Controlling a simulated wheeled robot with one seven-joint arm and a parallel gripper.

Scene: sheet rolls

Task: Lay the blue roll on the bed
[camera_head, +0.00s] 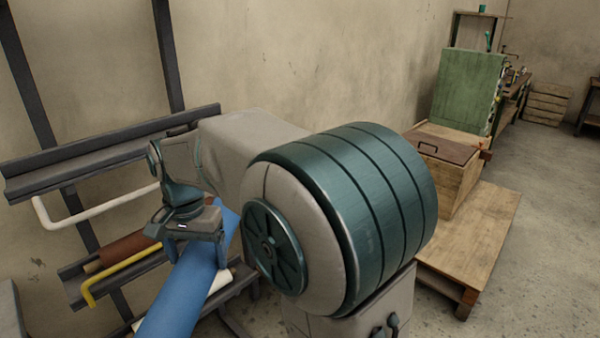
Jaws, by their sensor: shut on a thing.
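The blue roll (185,300) is a long cylinder slanting from the lower edge up toward the rack. My gripper (196,240) points down and is shut on the blue roll near its upper part. The roll lies in front of the rack, and its near end is cut off by the frame. I cannot tell whether it touches the rack. My own large arm joint covers the middle of the view. No bed is clearly identifiable; a low wooden platform (487,235) stands at right.
A dark metal rack (95,160) on the left wall has a white bar (95,212) and a yellow bar (120,270). A brown roll (125,250) and a cream roll (219,281) lie on it. Floor is clear farther right.

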